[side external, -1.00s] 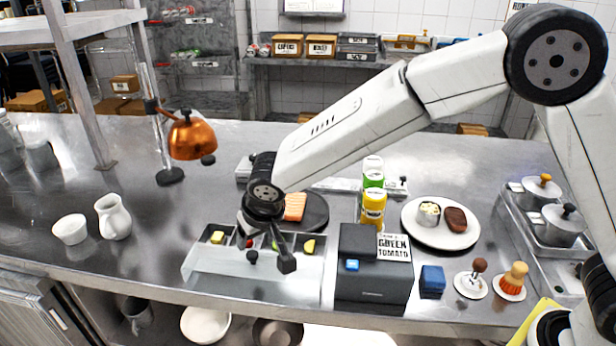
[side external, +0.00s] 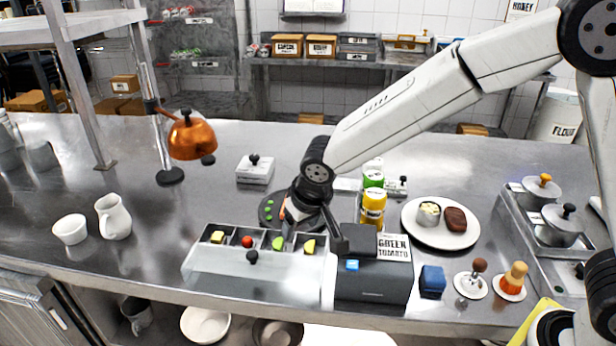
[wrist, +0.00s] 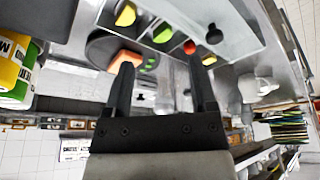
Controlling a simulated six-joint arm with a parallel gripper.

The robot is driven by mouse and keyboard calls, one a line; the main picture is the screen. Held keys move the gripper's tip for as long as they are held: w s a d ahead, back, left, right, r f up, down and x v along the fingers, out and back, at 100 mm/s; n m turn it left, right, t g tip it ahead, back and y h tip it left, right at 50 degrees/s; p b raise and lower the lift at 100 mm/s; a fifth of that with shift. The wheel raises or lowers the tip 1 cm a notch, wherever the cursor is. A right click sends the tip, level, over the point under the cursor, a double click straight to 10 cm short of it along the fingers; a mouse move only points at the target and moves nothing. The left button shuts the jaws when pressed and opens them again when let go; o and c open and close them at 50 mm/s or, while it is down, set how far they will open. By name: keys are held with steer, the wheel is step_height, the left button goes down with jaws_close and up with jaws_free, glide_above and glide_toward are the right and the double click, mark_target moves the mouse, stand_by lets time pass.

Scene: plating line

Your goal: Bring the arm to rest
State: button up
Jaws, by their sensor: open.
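My gripper (side external: 333,228) is in the middle of the side view, above the counter between the garnish bin and the yellow bottle. In the wrist view my gripper (wrist: 160,85) shows two dark fingers standing apart, with nothing between them. Behind it in the side view, a dark round plate (side external: 268,212) is partly hidden by my wrist. In the wrist view an orange-pink piece (wrist: 124,60) lies on that plate, with green bits beside it.
The garnish bin (side external: 250,275) holds several coloured pieces. A copper lamp (side external: 192,138) stands left.

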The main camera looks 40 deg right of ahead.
steer(key=shift+g, duration=0.3)
steer(key=s+d, duration=0.2)
steer(key=d, duration=0.1)
steer(key=s+d, duration=0.2)
steer(key=d, duration=0.1)
steer(key=s+d, duration=0.3)
steer(key=d, duration=0.1)
steer(key=shift+s+d+f, duration=0.1)
steer(key=shift+f, duration=0.25)
steer(key=s+d+f, duration=0.1)
steer(key=s+d, duration=0.5)
steer(key=s, duration=0.3)
steer(key=shift+f+g, duration=0.3)
